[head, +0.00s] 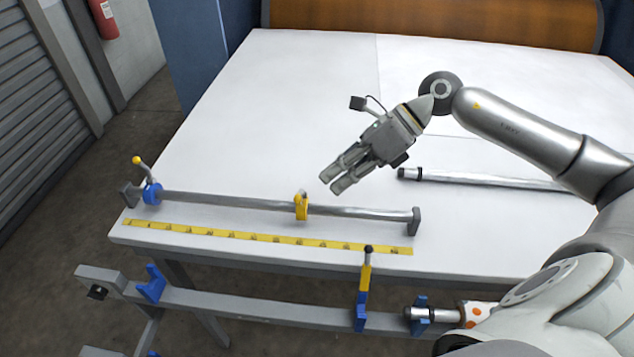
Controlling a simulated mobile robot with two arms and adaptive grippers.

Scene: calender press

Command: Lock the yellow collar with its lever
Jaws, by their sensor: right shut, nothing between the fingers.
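The yellow collar (301,207) sits on a grey metal bar (235,203) that runs along the front of the white table, right of the bar's middle. A small upright part shows at its top; the picture is too small to tell how its lever stands. My right gripper (331,184) is shut and empty, above the table, up and to the right of the yellow collar and apart from it. My left gripper is not in view.
A blue collar (152,194) with a yellow-knobbed lever (138,161) sits at the bar's left end. A yellow ruler strip (260,238) lies in front. A loose rod (480,180) lies at right. A black-knobbed yellow lever (367,270) stands at the lower front beam (250,305).

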